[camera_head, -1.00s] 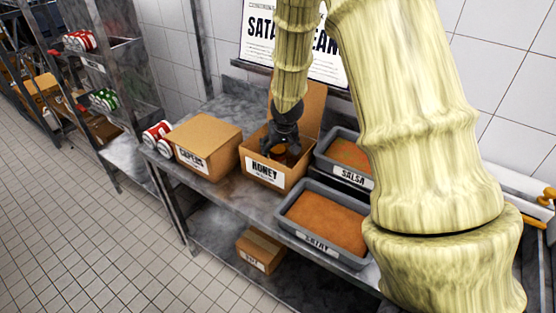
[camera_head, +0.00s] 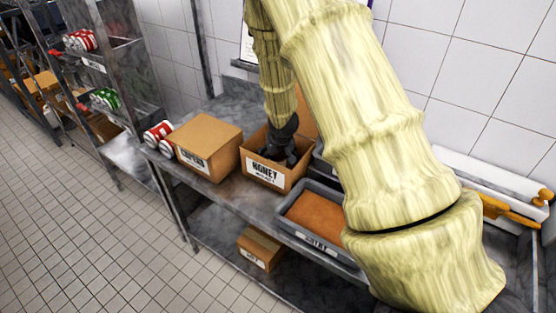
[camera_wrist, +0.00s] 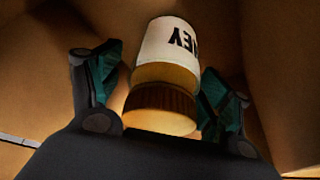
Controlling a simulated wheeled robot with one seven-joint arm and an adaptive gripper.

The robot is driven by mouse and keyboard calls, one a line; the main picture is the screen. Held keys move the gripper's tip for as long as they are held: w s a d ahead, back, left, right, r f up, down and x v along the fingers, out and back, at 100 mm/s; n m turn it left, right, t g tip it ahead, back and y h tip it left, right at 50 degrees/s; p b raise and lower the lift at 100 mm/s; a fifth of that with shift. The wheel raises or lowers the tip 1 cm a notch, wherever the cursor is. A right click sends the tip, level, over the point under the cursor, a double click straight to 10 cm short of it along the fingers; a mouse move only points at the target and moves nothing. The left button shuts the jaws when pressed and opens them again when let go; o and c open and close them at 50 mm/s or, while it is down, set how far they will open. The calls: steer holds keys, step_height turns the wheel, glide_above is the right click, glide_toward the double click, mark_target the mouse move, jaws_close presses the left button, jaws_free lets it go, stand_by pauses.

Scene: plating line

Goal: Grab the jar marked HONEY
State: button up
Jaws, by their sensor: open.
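The jar (camera_wrist: 164,62) marked HONEY shows in the wrist view with a white label, amber contents and a brown ribbed lid toward the camera. It is inside the open cardboard box labelled HONEY (camera_head: 263,172) on the steel table. My gripper (camera_head: 284,155) reaches down into that box in the head view. In the wrist view my gripper (camera_wrist: 160,92) is open, with one green-padded finger on each side of the jar. I cannot tell whether either finger touches it. The jar is hidden in the head view.
A closed box (camera_head: 208,145) stands left of the HONEY box. A grey tray (camera_head: 318,242) of orange-brown food sits to its right, partly behind my arm. Red-and-white cans (camera_head: 158,133) lie at the table's left end. A small box (camera_head: 260,249) is on the lower shelf.

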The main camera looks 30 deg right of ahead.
steer(key=c, duration=1.3)
steer(key=shift+w, duration=0.1)
